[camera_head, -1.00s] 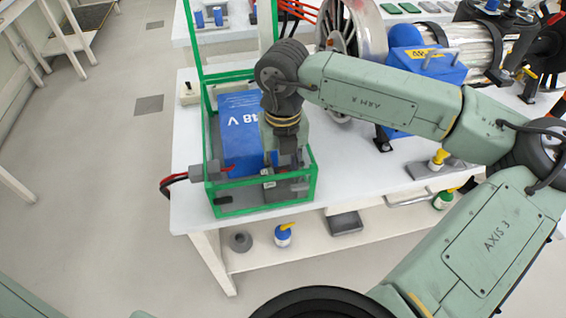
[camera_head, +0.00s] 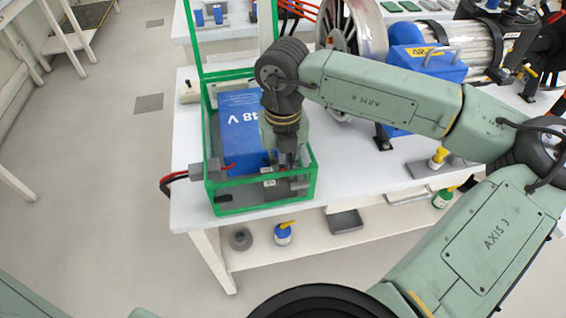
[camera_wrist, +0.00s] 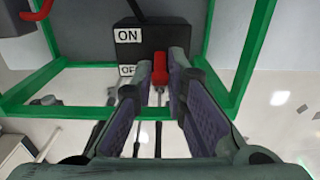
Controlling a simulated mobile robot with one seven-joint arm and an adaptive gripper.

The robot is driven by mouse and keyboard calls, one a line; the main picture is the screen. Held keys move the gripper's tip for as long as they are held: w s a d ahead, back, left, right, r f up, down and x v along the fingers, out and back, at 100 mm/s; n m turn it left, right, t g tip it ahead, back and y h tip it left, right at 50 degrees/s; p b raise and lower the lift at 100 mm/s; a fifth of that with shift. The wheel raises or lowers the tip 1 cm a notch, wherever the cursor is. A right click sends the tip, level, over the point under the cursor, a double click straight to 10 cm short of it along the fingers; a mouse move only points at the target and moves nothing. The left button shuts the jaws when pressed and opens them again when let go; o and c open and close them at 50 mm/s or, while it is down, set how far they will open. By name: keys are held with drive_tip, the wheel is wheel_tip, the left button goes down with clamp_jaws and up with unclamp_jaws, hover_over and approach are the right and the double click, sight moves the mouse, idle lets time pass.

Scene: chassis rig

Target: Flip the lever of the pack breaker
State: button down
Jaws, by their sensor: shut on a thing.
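The pack breaker is a dark box (camera_wrist: 178,38) on the green frame in the wrist view, with an ON label above and a partly hidden OFF label below. Its red lever (camera_wrist: 160,74) shows level with the OFF label. My gripper (camera_wrist: 160,82) has its fingertips on either side of the lever and is shut on it. In the head view my gripper (camera_head: 290,158) is low inside the green frame, right of the blue 48 V pack (camera_head: 242,135). The lever is hidden there by my gripper and wrist.
The green frame (camera_head: 262,182) surrounds the pack and my gripper, with bars close by. A grey connector with red and black cables (camera_head: 196,172) is at its left. A motor with a blue box (camera_head: 430,68) stands to the right on the white table (camera_head: 370,178).

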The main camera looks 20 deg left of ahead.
drive_tip(key=g+h, duration=0.1)
drive_tip(key=w+a+g+h+b, duration=0.1)
drive_tip(key=g, duration=0.1)
drive_tip(key=shift+w, duration=0.25)
drive_tip(key=shift+w+a+f+g+h+p, duration=0.15)
drive_tip(key=shift+w+a+g+h, duration=0.1)
drive_tip(key=shift+g+h, duration=0.4)
drive_tip(key=shift+w+a+g+h+p, duration=0.15)
drive_tip(key=shift+w+g+h, duration=0.15)
drive_tip(key=shift+g, duration=0.55)
drive_tip(key=c, duration=1.6)
unclamp_jaws()
drive_tip(key=v, duration=1.2)
